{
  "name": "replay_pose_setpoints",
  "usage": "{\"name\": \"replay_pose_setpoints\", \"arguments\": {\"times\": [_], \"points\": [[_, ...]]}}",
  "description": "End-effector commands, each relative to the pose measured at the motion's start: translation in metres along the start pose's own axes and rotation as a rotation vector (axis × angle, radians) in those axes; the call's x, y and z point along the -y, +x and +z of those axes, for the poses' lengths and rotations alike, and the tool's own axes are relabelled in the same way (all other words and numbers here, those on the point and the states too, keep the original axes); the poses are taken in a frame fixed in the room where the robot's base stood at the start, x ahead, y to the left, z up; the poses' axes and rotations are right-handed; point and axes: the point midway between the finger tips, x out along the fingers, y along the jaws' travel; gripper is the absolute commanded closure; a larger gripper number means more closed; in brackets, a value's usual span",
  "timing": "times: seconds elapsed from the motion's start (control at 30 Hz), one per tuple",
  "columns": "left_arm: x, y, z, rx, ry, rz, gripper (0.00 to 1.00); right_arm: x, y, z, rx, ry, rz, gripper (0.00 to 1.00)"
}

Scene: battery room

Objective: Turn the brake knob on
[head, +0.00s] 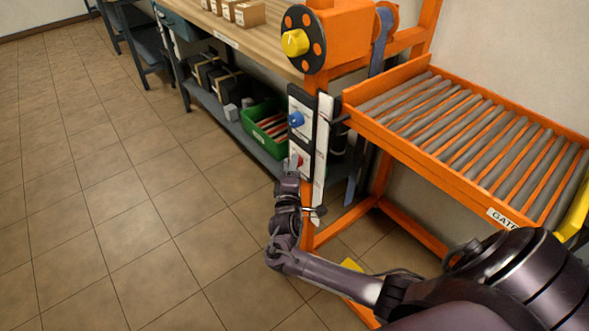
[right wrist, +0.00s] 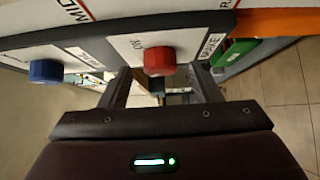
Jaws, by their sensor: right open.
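The red brake knob (right wrist: 159,61) sits on a white panel plate (right wrist: 118,47) beside a label that reads BRAKE. In the head view the red knob (head: 300,161) is the lower one on the upright panel of the orange frame, partly hidden by my gripper. My right gripper (head: 293,168) is at this knob. In the right wrist view its open fingers (right wrist: 160,75) stand left and right of the knob, with a gap on each side. I cannot tell how far the fingertips reach along it. My left gripper is not in view.
A blue knob (head: 296,119) sits above the red one. A yellow knob (head: 295,42) is on a dark disc higher up. A roller conveyor (head: 470,130) stands to the right. A green crate (head: 262,125) sits on the workbench's lower shelf. The tiled floor at left is clear.

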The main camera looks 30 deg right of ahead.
Motion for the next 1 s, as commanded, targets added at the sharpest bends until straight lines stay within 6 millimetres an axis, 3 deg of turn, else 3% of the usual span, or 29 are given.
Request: {"name": "replay_pose_setpoints", "arguments": {"times": [0.13, 0.43, 0.8, 1.0], "points": [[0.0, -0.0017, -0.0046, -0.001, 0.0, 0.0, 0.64, 0.0008, 0.0132, 0.0, 0.0, 0.001, -0.001, 0.43], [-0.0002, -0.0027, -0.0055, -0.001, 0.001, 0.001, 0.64, 0.0008, 0.016, 0.0002, -0.001, 0.001, -0.003, 0.43], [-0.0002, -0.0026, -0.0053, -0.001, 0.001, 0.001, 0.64, 0.0011, 0.0157, 0.0001, -0.001, 0.001, -0.003, 0.87], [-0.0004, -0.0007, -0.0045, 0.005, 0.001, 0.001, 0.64, 0.0024, 0.0154, -0.0001, -0.001, 0.007, 0.003, 0.87]]}}
